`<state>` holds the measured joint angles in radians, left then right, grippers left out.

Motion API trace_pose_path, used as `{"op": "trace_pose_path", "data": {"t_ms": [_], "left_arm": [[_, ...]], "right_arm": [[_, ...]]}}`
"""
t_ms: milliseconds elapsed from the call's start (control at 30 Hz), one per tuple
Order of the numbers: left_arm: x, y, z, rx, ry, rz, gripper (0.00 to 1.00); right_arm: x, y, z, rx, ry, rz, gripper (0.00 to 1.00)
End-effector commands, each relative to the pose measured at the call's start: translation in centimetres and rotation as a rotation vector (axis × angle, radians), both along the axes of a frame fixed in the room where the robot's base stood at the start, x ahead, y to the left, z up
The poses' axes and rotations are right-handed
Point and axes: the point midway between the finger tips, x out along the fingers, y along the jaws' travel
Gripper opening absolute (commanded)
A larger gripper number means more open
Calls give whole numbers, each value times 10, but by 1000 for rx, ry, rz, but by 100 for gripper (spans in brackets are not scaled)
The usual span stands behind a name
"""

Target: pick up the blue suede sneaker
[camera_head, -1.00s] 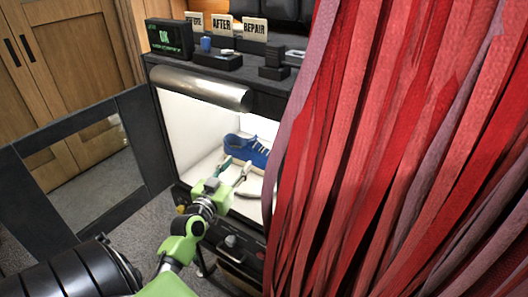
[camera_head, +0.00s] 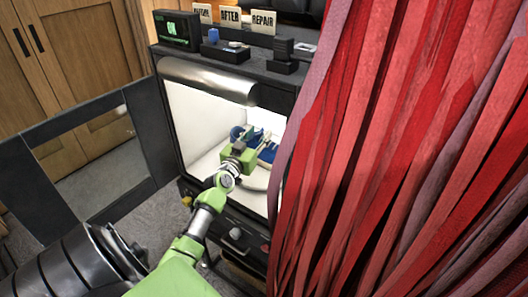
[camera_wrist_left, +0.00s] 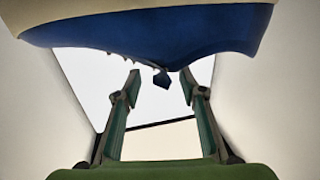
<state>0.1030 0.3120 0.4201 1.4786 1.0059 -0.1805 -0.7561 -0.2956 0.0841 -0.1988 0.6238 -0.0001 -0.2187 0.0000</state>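The blue suede sneaker (camera_head: 269,152) is inside a lit white cabinet and partly hidden behind my left gripper (camera_head: 256,136). In the left wrist view the sneaker (camera_wrist_left: 150,33) fills the top, blue with a pale sole edge. My right gripper is not in view.
The cabinet's dark framed door (camera_head: 80,165) stands open at the left. A metal roll (camera_head: 208,82) runs along the top of the opening. Red hanging strips (camera_head: 400,150) block the right side. Signs and small items stand on the cabinet top.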

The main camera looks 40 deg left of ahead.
Motion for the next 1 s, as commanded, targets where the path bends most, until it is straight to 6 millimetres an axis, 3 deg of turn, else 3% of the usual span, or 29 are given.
{"op": "trace_pose_path", "data": {"t_ms": [133, 400, 433, 567, 867, 1000], "left_arm": [[15, 5, 0, 1, -1, 1, 38], [18, 6, 0, 1, -1, 0, 38], [18, 6, 0, 1, -1, 0, 35], [18, 6, 0, 1, 0, 0, 2], [18, 6, 2, 1, -3, 1, 0], [18, 6, 11, 2, -5, 1, 0]], "right_arm": [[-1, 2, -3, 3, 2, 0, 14], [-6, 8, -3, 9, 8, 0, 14], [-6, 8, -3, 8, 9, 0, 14], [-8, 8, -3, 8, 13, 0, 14], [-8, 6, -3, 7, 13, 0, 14], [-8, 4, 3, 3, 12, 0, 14]]}}
